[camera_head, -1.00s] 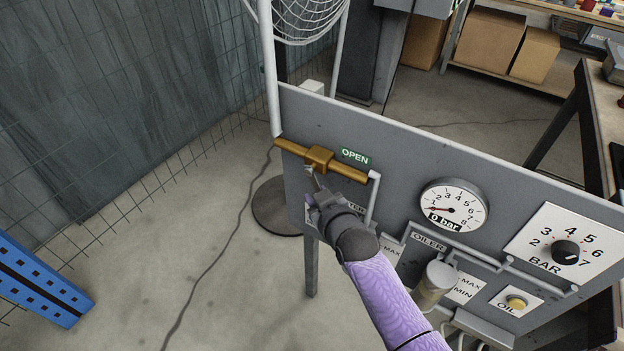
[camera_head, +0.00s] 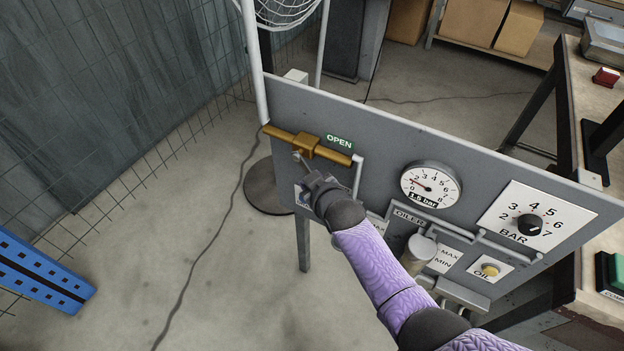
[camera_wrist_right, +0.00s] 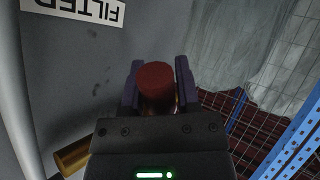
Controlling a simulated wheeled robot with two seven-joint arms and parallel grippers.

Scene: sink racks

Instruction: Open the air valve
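The air valve (camera_head: 306,147) is a brass body on a brass pipe on the grey panel, under a green OPEN label (camera_head: 339,142). In the head view my right gripper (camera_head: 310,178) is at the valve lever just below the body and hides most of it. In the right wrist view a red, round-ended handle (camera_wrist_right: 156,80) sits between the two fingers of my right gripper (camera_wrist_right: 158,72), which lie close against both its sides. The pressure gauge (camera_head: 431,187) reads about 1.5 bar. My left gripper is not in view.
Wire fencing (camera_head: 130,160) stands at the left, with a blue perforated beam (camera_head: 40,275). A workbench (camera_head: 600,90) is at the right.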

